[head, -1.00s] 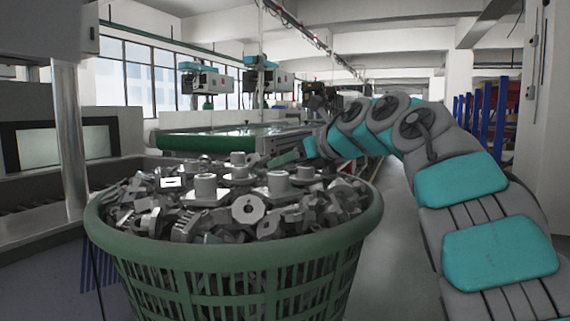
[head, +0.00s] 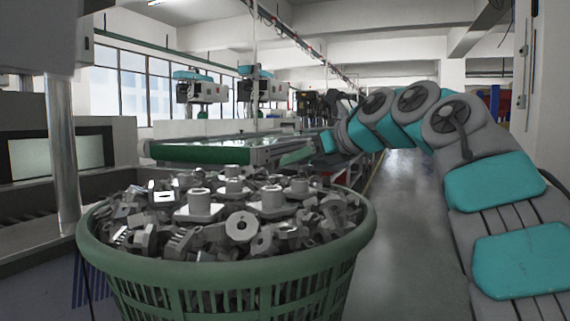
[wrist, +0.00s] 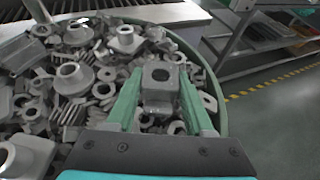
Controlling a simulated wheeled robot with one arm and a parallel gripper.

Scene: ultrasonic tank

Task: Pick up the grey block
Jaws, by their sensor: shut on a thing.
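In the wrist view, the grey block (wrist: 160,80) is a squarish metal part with a round hole in its top. It sits between the two green fingers of my gripper (wrist: 160,92), which is shut on it. Many grey metal parts lie below and around it inside the basket's rim. I cannot make out the held block clearly in that view.
The green slatted basket (head: 230,268) is heaped with grey metal parts (head: 240,226). A long green-edged tank or table (head: 215,152) stands behind it. A grey machine with a screen (head: 60,152) is at left. Open floor (head: 405,220) lies to the right.

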